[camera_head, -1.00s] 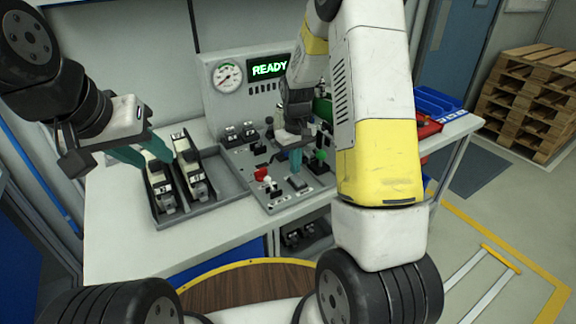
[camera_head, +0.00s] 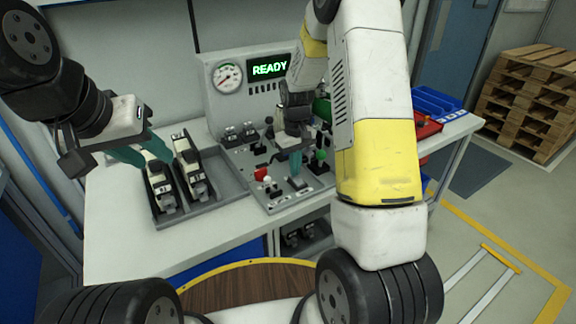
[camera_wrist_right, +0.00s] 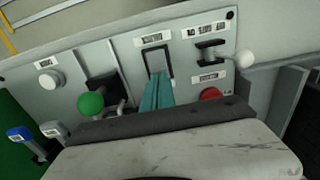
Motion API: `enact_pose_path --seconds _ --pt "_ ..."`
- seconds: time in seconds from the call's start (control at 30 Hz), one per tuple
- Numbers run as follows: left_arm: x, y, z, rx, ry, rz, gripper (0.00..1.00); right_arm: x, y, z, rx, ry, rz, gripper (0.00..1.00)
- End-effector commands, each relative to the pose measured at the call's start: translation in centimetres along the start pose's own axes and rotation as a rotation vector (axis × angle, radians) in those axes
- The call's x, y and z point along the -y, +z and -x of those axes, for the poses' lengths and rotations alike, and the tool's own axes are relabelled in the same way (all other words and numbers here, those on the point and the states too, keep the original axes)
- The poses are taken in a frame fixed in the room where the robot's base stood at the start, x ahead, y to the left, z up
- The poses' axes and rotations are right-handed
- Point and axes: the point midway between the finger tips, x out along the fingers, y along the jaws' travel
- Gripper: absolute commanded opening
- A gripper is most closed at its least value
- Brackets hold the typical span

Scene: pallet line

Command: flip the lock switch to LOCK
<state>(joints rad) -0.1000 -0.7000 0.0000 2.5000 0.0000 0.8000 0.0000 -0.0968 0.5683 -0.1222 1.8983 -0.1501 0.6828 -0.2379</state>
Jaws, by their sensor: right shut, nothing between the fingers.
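The control panel (camera_head: 235,160) stands on the table. In the right wrist view a black-framed rocker switch (camera_wrist_right: 157,60) sits under a small label. To its right is a black switch with a white ball-ended lever (camera_wrist_right: 243,59). The labels are too small to read, so I cannot tell which is the lock switch. My right gripper (camera_head: 296,170) is shut and empty, pointing down at the panel. Its teal fingertips (camera_wrist_right: 159,78) are at the rocker's lower part; I cannot tell whether they touch. My left gripper (camera_head: 150,155) appears open above the left tray.
A green ball lever (camera_wrist_right: 90,103) and a red button (camera_wrist_right: 210,95) flank my right fingers. The grey tray (camera_head: 228,184) holds black-and-white modules. A READY display (camera_head: 269,68) and gauge (camera_head: 228,78) stand behind. Blue bins (camera_head: 437,101) are at the right.

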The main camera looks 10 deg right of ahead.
Motion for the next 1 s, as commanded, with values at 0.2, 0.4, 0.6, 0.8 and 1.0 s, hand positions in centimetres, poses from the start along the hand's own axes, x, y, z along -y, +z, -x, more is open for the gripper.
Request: enact_pose_path --seconds 0.2,0.4,0.6,0.8,1.0 --pt "0.0 0.0 0.0 0.000 0.000 0.000 0.36 0.0 0.0 -0.3 0.001 0.000 0.000 0.00" --pt "0.0 0.0 0.0 0.000 0.000 0.000 0.36 0.0 0.0 -0.6 0.001 0.000 0.000 0.00" --pt "0.0 0.0 0.0 0.000 0.000 0.000 0.36 0.0 0.0 -0.9 0.001 0.000 0.000 0.00" --pt "0.0 0.0 0.0 0.000 0.000 0.000 0.36 0.0 0.0 -0.7 0.000 0.000 0.000 0.00" --pt "0.0 0.0 0.0 0.000 0.000 0.000 0.36 0.0 0.0 0.9 -0.001 0.000 0.000 0.00"
